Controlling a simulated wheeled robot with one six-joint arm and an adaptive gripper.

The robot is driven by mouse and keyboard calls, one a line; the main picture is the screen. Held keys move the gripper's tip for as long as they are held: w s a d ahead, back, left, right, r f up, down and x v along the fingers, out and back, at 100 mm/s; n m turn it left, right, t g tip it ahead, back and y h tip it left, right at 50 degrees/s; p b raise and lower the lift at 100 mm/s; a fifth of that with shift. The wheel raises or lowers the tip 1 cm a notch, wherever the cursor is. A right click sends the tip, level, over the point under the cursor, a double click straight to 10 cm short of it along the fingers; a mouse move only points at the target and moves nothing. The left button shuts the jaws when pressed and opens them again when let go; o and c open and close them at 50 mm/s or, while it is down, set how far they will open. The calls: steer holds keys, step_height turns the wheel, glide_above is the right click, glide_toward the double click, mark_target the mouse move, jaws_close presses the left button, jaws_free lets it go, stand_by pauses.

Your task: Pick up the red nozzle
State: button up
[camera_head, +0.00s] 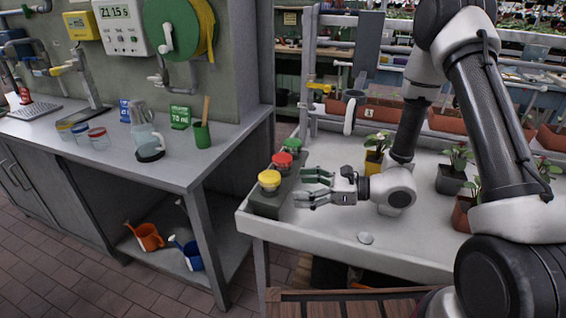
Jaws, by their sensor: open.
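I cannot tell for certain which thing is the red nozzle. A red-topped round piece (282,160) sits between a yellow-topped one (269,178) and a green-topped one (293,145) on a dark grey block (265,205) at the white table's left edge. My gripper (303,188) is open and empty, pointing left just right of the yellow-topped and red-topped pieces. It appears apart from them, though its exact height is unclear. Another small red item (25,96) stands on the far left counter, too small to make out.
The white table (318,228) holds potted plants (377,152) and a small pale disc (365,238). The grey counter (100,140) at left bears jars (98,136), a clear jug (144,128) and a green cup (202,134). Orange (149,238) and blue (190,254) watering cans stand below.

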mark_target(282, 159)
steer(key=w+m+t, duration=0.1)
steer(key=w, duration=0.1)
steer(key=w+r+m+t, duration=0.1)
steer(key=w+t, duration=0.1)
steer(key=w, duration=0.1)
steer(key=w+m+t, duration=0.1)
steer(key=w+t, duration=0.1)
steer(key=shift+w+r+m+h, duration=0.2)
steer(key=shift+w+m+h, duration=0.1)
steer(key=shift+w, duration=0.05)
steer(key=shift+x, duration=0.95)
steer(key=x, duration=0.5)
steer(key=shift+w, duration=0.35)
steer(key=c, duration=1.1)
